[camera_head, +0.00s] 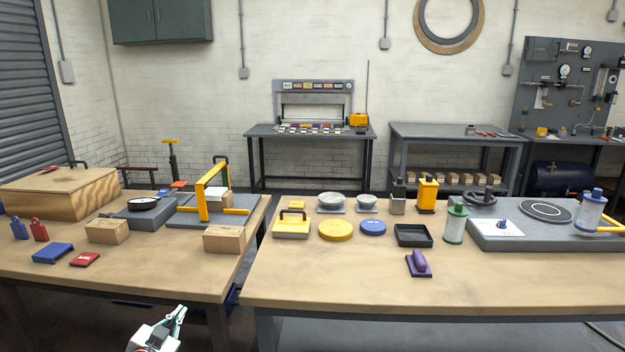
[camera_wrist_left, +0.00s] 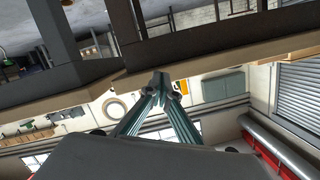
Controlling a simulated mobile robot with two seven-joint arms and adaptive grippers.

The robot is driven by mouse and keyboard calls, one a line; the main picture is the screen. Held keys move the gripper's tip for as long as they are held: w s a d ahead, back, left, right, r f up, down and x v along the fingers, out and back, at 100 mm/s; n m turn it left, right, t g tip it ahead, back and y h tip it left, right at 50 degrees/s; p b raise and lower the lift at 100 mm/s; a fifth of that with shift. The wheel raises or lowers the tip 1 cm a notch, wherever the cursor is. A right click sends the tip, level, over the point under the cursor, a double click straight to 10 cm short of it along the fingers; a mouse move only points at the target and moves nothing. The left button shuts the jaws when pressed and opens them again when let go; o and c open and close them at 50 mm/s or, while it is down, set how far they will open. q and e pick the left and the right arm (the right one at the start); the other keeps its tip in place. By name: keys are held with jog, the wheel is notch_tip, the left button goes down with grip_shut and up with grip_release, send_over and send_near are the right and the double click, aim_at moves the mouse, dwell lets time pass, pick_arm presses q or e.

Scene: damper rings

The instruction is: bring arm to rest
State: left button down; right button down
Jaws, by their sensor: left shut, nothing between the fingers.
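My left gripper (camera_head: 178,318) is low at the bottom of the head view, in front of the left table's front edge and below its top. It holds nothing. In the left wrist view its two teal fingers (camera_wrist_left: 160,82) meet at their tips, so it is shut. That view is turned nearly upside down and shows the underside and edges of the tables. My right gripper is in neither view.
The left table (camera_head: 150,275) carries a wooden box (camera_head: 62,193), a yellow frame (camera_head: 203,195) and wooden blocks (camera_head: 107,231). The right table (camera_head: 330,285) holds a yellow disc (camera_head: 336,230), a blue disc (camera_head: 373,227), a black tray (camera_head: 414,236) and a purple-handled tool (camera_head: 418,265). A narrow gap separates the tables.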

pick_arm(q)
jog(key=s+d+f+g+h, duration=0.1)
jog(key=s+d+f+g, duration=0.1)
jog(key=s+d+f, duration=0.6)
jog(key=s+d+f+g+h, duration=0.15)
jog(key=s+f, duration=0.45)
jog(key=s, duration=0.6)
jog(key=s+d+f, duration=0.2)
jog(key=s+d, duration=0.1)
jog(key=s, duration=0.5)
jog(key=s+d+f+n+g, duration=0.1)
jog(key=s+d+f, duration=0.1)
jog(key=s, duration=0.7)
jog(key=shift+s+d, duration=0.2)
jog(key=shift+d, duration=0.35)
jog(key=shift+w+d+g, duration=0.1)
jog(key=shift+g, duration=0.15)
